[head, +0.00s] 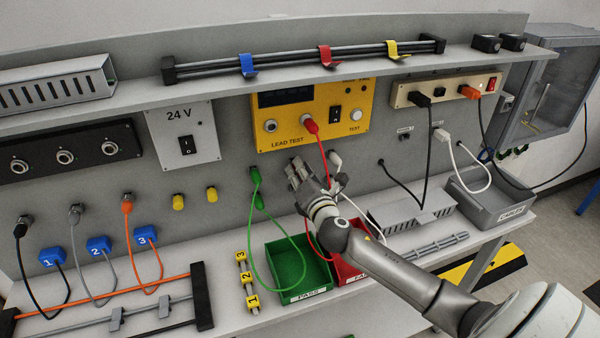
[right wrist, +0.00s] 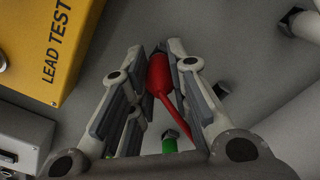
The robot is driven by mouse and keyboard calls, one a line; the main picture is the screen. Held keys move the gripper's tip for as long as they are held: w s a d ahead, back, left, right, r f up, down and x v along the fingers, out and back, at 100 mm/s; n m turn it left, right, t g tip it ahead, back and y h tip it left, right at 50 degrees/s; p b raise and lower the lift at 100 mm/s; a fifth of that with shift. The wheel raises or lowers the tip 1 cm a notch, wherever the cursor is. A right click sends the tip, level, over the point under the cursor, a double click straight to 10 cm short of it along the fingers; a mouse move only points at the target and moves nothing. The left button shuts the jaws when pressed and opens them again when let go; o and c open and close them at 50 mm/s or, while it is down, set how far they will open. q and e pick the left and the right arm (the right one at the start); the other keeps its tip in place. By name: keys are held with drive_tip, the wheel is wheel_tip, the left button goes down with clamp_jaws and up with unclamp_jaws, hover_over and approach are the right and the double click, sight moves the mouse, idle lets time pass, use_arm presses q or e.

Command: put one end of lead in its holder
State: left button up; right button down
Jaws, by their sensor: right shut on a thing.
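My right gripper (head: 300,176) is in front of the grey panel, just below the yellow lead tester (head: 276,133). In the right wrist view its fingers (right wrist: 160,78) are shut on a red plug (right wrist: 159,76), one end of the red lead, whose cable runs away from it. The red lead's other plug (head: 311,126) sits in the tester's socket. The panel directly behind the gripper is covered in the head view. I cannot tell whether the held plug touches a holder. A green lead (head: 256,176) hangs left of the gripper. My left gripper is not in view.
A green bin (head: 296,290) and a red bin (head: 346,270) stand below my right arm. A light plug (head: 335,160) with a white cable is close on the gripper's right. A shelf (head: 215,84) runs above. A grey cable box (head: 497,200) stands at the right.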

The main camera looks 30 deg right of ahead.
drive_tip(key=shift+w+d, duration=0.1)
drive_tip(key=shift+w, duration=0.1)
drive_tip(key=c, duration=1.3)
unclamp_jaws()
drive_tip(key=shift+s+f, duration=0.1)
drive_tip(key=shift+s, duration=0.45)
drive_tip(key=v, duration=1.1)
